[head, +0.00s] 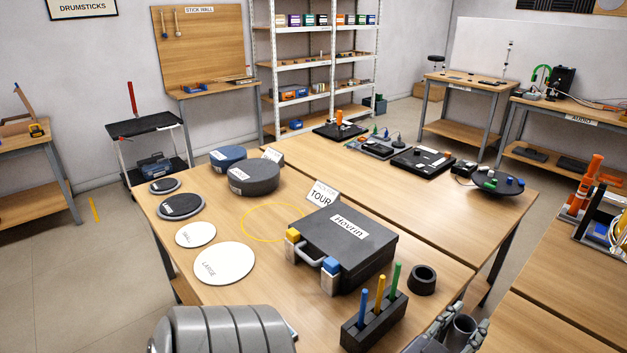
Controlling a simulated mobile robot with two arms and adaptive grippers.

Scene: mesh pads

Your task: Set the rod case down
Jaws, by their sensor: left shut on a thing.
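A dark block (372,325) with blue, yellow and green rods stands left of the tube. A black "Hovrin" case (345,248) sits behind it. White discs and a yellow ring outline (243,222) mark the wooden table (330,175). A second table (565,290) is at right.

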